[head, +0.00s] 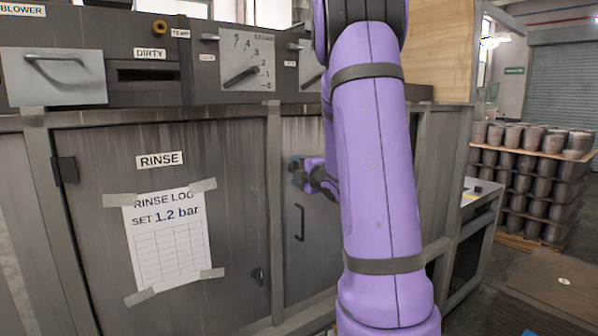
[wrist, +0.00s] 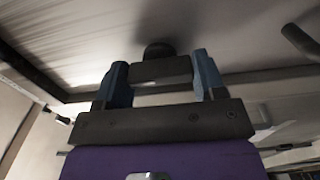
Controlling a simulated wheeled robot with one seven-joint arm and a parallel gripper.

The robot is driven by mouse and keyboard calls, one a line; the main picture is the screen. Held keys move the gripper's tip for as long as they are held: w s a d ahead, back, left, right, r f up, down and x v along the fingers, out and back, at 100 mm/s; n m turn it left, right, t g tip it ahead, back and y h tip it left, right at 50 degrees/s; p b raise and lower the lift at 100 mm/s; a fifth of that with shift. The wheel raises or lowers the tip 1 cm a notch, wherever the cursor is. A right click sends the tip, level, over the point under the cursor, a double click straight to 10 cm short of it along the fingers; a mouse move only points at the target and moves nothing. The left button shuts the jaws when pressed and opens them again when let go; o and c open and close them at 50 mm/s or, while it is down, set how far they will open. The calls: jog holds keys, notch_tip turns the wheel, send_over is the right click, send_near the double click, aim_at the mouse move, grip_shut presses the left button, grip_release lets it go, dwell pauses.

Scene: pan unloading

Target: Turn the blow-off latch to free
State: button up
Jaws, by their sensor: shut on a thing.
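My gripper (head: 298,172) is at the upper part of the narrow grey door (head: 312,240), right of the RINSE door. In the wrist view my gripper (wrist: 162,70) has its two blue fingers on either side of a dark latch (wrist: 158,50), with a rounded hub against the door and a bar between the fingers. The gripper is shut on this latch. In the head view the gripper and my purple arm hide the latch and any label beside it, so I cannot read its position there.
A bar handle (head: 299,222) is on the same door below my gripper; it also shows in the wrist view (wrist: 300,40). The RINSE door (head: 90,230) with a taped log sheet (head: 168,240) is at left. Stacked pots (head: 530,170) stand far right.

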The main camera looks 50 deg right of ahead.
jog(key=shift+m, duration=0.3)
jog(key=m, duration=0.3)
jog(key=shift+m, duration=0.4)
jog(key=m, duration=0.4)
jog(key=shift+m, duration=0.3)
jog(key=m, duration=0.8)
jog(key=shift+m, duration=0.6)
jog(key=o, duration=0.9)
